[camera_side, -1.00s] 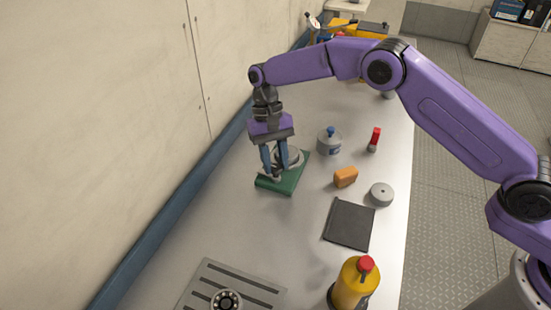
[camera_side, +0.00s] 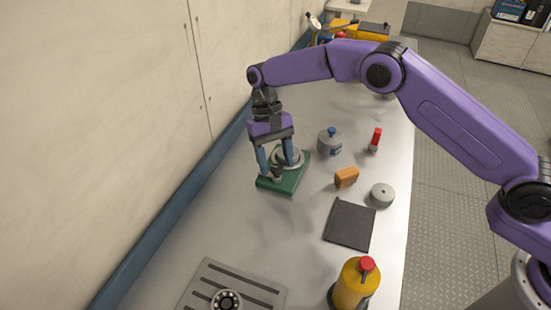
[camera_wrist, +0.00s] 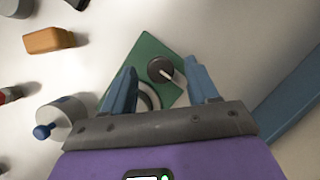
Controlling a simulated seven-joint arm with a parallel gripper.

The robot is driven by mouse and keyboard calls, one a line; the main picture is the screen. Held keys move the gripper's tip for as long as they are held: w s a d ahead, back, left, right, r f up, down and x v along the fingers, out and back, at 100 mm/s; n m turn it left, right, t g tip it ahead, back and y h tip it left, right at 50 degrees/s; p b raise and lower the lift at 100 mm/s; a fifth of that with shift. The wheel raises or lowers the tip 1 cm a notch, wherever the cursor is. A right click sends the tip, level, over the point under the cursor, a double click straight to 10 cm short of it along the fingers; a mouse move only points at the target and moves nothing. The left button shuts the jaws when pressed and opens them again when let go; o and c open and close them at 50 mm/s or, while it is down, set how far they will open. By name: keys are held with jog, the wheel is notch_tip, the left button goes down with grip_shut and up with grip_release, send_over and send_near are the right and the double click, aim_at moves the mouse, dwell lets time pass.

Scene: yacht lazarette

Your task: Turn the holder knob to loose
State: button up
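The holder is a green base (camera_side: 289,185) on the bench, with a round grey ring part (camera_side: 290,157) on it. Its dark knob (camera_wrist: 161,69), with a pale pointer line, shows in the wrist view at the base's far corner; in the side view the knob (camera_side: 277,172) stands at the near side. My gripper (camera_side: 275,162) is over the holder, pointing down. Its blue fingers are spread wide, one on each side of the knob, with visible gaps; the gripper (camera_wrist: 163,78) also shows open in the wrist view. I cannot read any loose or tight marking.
A grey pot with a blue knob (camera_side: 329,142), a red-topped item (camera_side: 375,139), an orange block (camera_side: 346,177) and a grey disc (camera_side: 382,194) lie to the right. A black mat (camera_side: 350,223) and yellow bottle (camera_side: 355,283) are nearer. A blue rail (camera_side: 180,215) runs along the wall.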

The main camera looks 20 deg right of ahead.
jog(key=shift+r, duration=0.1)
jog(key=v, duration=0.7)
jog(key=shift+w+r, duration=0.1)
jog(key=shift+r, duration=0.05)
dwell(0.6)
